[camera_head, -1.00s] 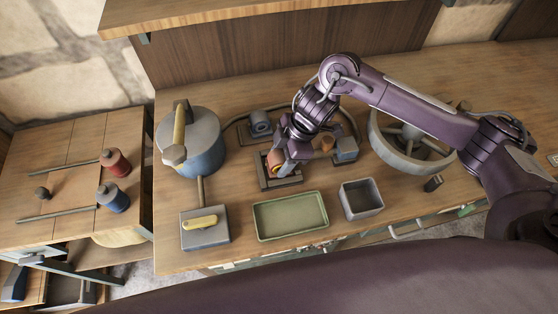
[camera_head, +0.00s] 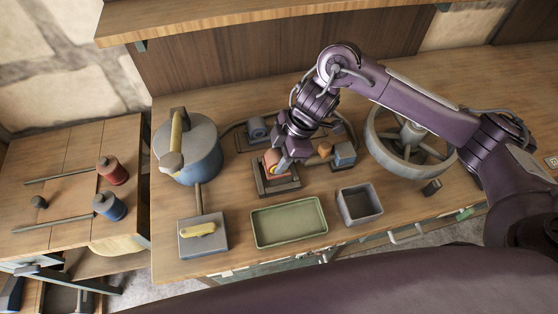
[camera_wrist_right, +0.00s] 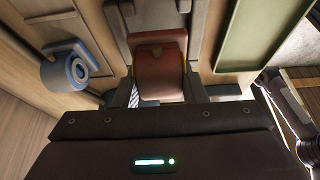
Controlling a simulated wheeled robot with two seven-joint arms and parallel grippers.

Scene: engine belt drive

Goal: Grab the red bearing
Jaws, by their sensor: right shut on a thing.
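The red bearing (camera_head: 271,160) shows at the middle of the bench in the head view, at the back left of a dark square holder (camera_head: 288,186). It also shows in the right wrist view as a rounded red block (camera_wrist_right: 160,77) between the fingers. My right gripper (camera_head: 279,166) is shut on it, and the fingers and wrist hide part of it. Whether the bearing is fully clear of the holder is hard to tell. My left gripper is not in view.
A blue bearing (camera_head: 257,130) sits behind, with a blue-grey block (camera_head: 344,154) to the right. A green tray (camera_head: 290,222) and a grey box (camera_head: 359,204) stand in front. A large pot (camera_head: 190,150) is left, a spoked wheel (camera_head: 408,143) right.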

